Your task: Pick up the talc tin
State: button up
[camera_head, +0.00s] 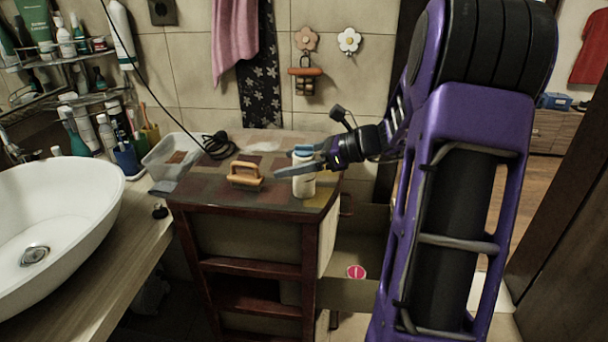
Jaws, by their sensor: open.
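A white tin with a blue top (303,184), which looks like the talc tin, stands upright near the right front corner of the small dark wooden cabinet (240,196). My gripper (298,160) reaches in from the right with its fingers open at the height of the tin's upper part. One finger crosses in front of the tin and the other shows near its blue top. I cannot tell whether the fingers touch it. The fingers hide part of the tin's upper body.
A wooden-handled brush (245,174) lies left of the tin. A black cable (217,146) and a clear plastic box (170,160) are further left. An open drawer (350,292) on the right holds a pink round item (356,271). A white basin (95,190) stands at left.

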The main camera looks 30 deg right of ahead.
grip_shut()
dwell(0.3)
jog(key=shift+r, duration=0.1)
